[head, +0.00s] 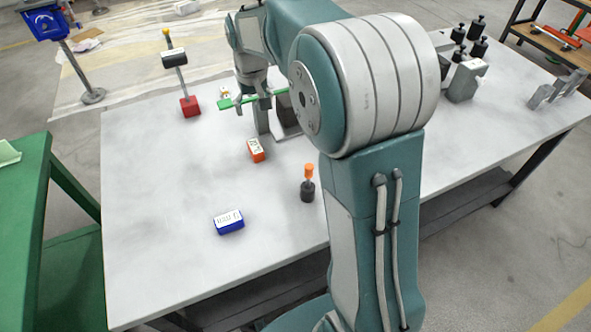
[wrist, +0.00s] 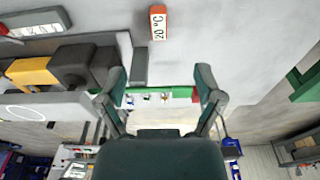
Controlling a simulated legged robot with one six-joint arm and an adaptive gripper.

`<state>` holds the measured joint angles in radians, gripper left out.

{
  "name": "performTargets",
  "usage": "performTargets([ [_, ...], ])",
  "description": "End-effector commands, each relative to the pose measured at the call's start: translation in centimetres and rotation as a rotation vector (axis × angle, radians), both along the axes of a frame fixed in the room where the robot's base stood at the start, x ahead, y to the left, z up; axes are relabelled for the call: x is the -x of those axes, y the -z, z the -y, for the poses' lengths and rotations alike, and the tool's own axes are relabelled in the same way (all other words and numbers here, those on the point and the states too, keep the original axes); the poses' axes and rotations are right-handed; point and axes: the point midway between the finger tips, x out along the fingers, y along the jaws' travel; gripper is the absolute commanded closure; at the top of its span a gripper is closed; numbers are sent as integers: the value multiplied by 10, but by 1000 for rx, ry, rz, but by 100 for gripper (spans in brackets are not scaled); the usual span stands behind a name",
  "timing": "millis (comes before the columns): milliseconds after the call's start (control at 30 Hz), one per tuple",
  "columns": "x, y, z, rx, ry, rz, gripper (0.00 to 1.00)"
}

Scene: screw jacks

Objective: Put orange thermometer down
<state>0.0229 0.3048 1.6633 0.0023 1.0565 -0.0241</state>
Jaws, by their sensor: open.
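The orange thermometer (head: 256,150) is a small orange block with a white label, resting on the grey table (head: 150,240) left of the middle. It also shows at the top of the wrist view (wrist: 158,22), its label reading 20 °C. My gripper (head: 252,103) is over the back of the table, behind the thermometer and apart from it. In the wrist view my gripper (wrist: 160,84) has its fingers spread wide, with the thermometer outside them. A green bar (wrist: 160,94) appears between the fingers; whether it touches them is unclear.
A blue labelled block (head: 229,222) and a black jack with an orange top (head: 308,185) stand nearer the front. A red-based stand (head: 190,106) is at back left. Grey blocks (head: 465,82) and black jacks (head: 478,47) stand at right. The left front is clear.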

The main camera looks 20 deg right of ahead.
Motion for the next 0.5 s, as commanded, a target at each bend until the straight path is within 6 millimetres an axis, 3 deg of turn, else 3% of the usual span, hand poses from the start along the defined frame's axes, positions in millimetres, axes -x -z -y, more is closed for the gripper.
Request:
performTargets([
  [33,17,-16,-1,1,-1,25,15],
  [200,69,-49,-4,2,-1,95,15],
  [500,168,-77,-8,2,-1,219,15],
])
